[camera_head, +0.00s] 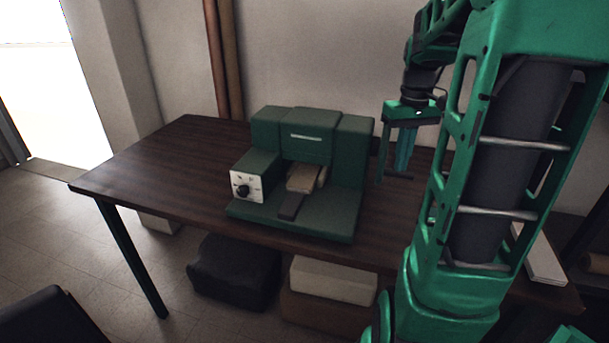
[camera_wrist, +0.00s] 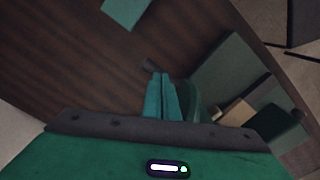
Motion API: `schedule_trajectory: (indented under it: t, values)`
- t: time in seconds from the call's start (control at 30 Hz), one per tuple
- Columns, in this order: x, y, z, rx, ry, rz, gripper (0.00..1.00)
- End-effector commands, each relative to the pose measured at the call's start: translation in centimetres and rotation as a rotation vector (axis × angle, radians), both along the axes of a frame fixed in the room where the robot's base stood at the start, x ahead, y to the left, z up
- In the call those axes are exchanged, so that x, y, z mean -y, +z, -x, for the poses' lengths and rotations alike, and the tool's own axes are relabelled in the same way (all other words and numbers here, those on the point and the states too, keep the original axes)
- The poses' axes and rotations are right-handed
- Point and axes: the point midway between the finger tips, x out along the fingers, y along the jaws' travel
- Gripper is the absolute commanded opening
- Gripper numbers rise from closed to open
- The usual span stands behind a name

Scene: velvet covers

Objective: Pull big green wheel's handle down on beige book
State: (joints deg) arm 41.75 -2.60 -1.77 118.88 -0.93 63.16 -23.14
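The beige book (camera_head: 304,178) lies in the opening of a dark green machine (camera_head: 345,190) on the table. It also shows in the wrist view (camera_wrist: 236,113). The green wheel (camera_head: 382,157) is seen nearly edge-on at the machine's right side. In the wrist view part of the wheel (camera_wrist: 192,98) is hidden by my gripper. Its dark handle (camera_head: 399,176) sticks out to the right; its end shows in the wrist view (camera_wrist: 149,65). My gripper (camera_head: 403,166) points down just above the handle. Its fingers (camera_wrist: 160,78) are close together, with nothing visible between them; contact with the handle is unclear.
The dark wooden table (camera_head: 150,185) is clear left of the machine. A white dial panel (camera_head: 246,188) is on the machine's front left. A pale flat object (camera_head: 541,255) lies at the table's right. Boxes (camera_head: 333,280) stand beneath. A wall is close behind.

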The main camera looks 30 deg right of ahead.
Motion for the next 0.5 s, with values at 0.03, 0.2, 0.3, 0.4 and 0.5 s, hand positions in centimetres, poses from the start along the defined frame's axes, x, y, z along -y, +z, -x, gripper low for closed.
schedule_trajectory:
  t: [0.03,0.2,0.3,0.4,0.5]
  values:
    - [0.0,0.0,0.0,0.001,0.0,0.0,0.0]
    - [0.0,0.0,0.0,0.0,0.0,0.0,0.0]
    - [0.0,-0.2,0.0,0.0,0.0,0.0,0.0]
    - [0.1,-0.6,-0.2,-0.001,0.001,-0.001,0.0]
    - [0.3,-1.0,-0.3,-0.002,0.001,-0.002,0.0]
